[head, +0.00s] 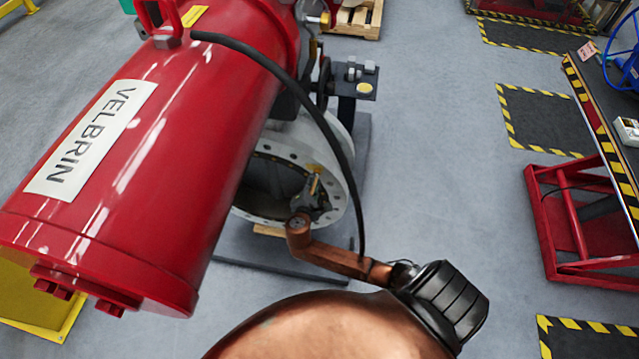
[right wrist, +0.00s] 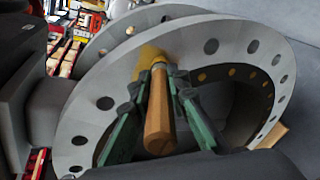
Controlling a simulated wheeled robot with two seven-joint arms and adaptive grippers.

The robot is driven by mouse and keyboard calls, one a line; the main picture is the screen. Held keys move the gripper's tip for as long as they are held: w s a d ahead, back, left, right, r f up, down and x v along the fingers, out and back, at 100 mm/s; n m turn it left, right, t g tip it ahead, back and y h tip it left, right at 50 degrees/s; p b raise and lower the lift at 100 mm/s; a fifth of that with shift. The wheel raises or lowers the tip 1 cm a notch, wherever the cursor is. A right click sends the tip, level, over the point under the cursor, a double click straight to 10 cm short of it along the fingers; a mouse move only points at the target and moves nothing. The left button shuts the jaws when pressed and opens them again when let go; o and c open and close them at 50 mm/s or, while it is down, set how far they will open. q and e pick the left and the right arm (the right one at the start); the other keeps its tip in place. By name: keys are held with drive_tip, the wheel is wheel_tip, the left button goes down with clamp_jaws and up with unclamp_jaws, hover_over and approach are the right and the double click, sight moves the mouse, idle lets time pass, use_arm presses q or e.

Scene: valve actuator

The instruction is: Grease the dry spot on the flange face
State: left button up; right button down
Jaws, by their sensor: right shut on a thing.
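The valve's flange (head: 337,213) is a pale grey ring with bolt holes, below the red actuator (head: 215,110). Its face also shows in the right wrist view (right wrist: 185,38). My right gripper (head: 312,190) is at the flange opening, shut on a brush. In the right wrist view, the green fingers of my right gripper (right wrist: 157,85) hold the brush's wooden handle (right wrist: 159,120). My left gripper is not in view.
A black hose (head: 325,125) hangs from the actuator down past the flange, close to my right arm. A workbench with a striped edge (head: 600,125) stands at the right on a red frame (head: 585,235). Grey floor lies free between valve and bench.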

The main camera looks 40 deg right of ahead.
drive_tip(key=shift+w+a+r+p, duration=0.55)
drive_tip(key=shift+w+a, duration=1.1)
drive_tip(key=shift+w, duration=0.25)
drive_tip(key=s+d+p, duration=0.4)
drive_tip(key=s+d, duration=0.1)
drive_tip(key=shift+s, duration=0.4)
drive_tip(key=shift+a+f, duration=0.15)
drive_tip(key=shift+s+a+p, duration=1.05)
drive_tip(key=shift+s+a, duration=0.9)
drive_tip(key=shift+a, duration=0.3)
drive_tip(key=shift+s+a+p, duration=0.55)
drive_tip(key=shift+s+a, duration=0.4)
drive_tip(key=shift+a, duration=0.15)
